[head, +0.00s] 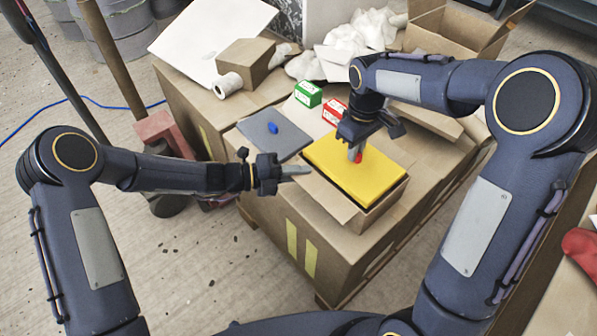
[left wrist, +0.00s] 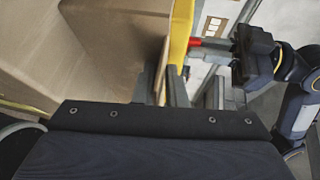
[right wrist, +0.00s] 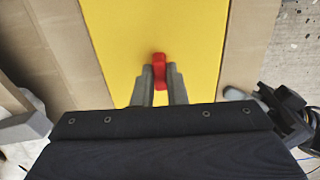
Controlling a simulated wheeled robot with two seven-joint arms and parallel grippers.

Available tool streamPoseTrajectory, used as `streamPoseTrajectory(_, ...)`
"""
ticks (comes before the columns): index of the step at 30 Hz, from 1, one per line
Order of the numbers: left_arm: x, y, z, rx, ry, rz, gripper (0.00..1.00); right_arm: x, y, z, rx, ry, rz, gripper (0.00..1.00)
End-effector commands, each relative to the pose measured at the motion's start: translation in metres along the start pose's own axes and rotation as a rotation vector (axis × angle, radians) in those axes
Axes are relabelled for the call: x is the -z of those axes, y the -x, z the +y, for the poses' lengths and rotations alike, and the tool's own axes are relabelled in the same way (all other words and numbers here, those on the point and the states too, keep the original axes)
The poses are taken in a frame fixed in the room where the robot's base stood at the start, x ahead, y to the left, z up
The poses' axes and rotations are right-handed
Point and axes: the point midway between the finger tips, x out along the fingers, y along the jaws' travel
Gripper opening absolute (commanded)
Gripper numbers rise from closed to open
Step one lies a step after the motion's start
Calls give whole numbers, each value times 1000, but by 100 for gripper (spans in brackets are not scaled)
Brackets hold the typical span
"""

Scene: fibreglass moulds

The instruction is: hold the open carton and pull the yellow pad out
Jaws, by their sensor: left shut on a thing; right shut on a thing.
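The open carton (head: 378,214) sits on a large brown box, with a flap (head: 325,198) folded out on its left. The yellow pad (head: 362,176) fills the carton's opening, its top near the rim; its lower part is hidden. A red tab (right wrist: 159,70) stands on the pad. My right gripper (head: 355,153) points down over the pad and is shut on the red tab. My left gripper (head: 298,170) reaches in from the left and is shut on the carton's left edge; the exact grip is partly hidden. The left wrist view shows the carton wall (left wrist: 110,45) close by.
A grey sheet (head: 268,140) with a blue object (head: 272,128) lies left of the carton. Small green (head: 308,94) and red (head: 333,110) boxes stand behind it. A tape roll (head: 227,86), a closed box (head: 246,62), white cloth and another open box (head: 455,35) are farther back.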

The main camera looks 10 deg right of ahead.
Motion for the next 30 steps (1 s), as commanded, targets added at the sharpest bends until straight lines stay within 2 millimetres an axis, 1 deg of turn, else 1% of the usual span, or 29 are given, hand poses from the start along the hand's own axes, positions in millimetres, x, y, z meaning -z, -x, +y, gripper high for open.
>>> streamPoseTrajectory(1, 0, 1, 4, -9, 2, -2, 0, 0, 3, 0, -1, 0, 2, 0)
streamPoseTrajectory(21, 0, 1, 4, -10, 3, -2, 0, 0, 36, 0, 0, -1, 3, 0)
streamPoseTrajectory(30, 0, 1, 4, -10, 3, -1, 0, 0, 43, 0, 0, 0, 1, 0)
